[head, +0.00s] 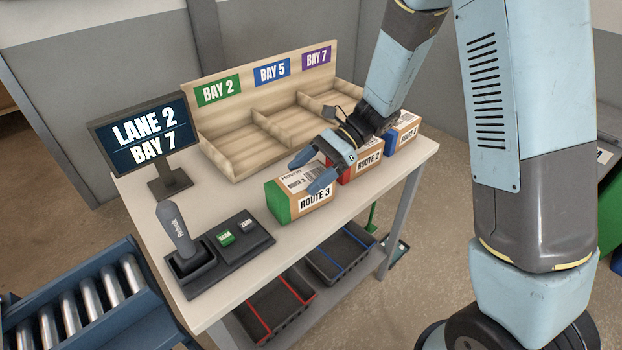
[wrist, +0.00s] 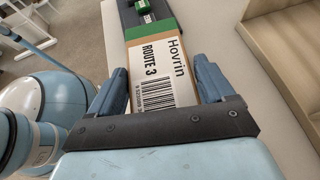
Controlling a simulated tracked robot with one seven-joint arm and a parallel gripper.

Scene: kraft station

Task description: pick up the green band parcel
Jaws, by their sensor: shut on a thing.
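The green band parcel (head: 299,200) is a brown box with a green end and a "ROUTE 3" label. It stands on the table near the front edge. My gripper (head: 314,168) reaches down over it from behind on the right, with its blue fingers at the parcel. In the wrist view the parcel (wrist: 163,68) lies between the two fingers (wrist: 158,88), its "Hovrin" label and barcode facing the camera. The fingers are shut on its sides. Its near end is hidden by the gripper. I cannot tell any gap between parcel and table.
A red-ended parcel (head: 362,164) and a blue-ended parcel (head: 402,133) stand to the right. Behind is a wooden sorter (head: 232,135) with bays 2, 5 and 7. A screen (head: 143,134) reads "LANE 2 BAY 7". A scanner (head: 176,230) stands in a black holder at left.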

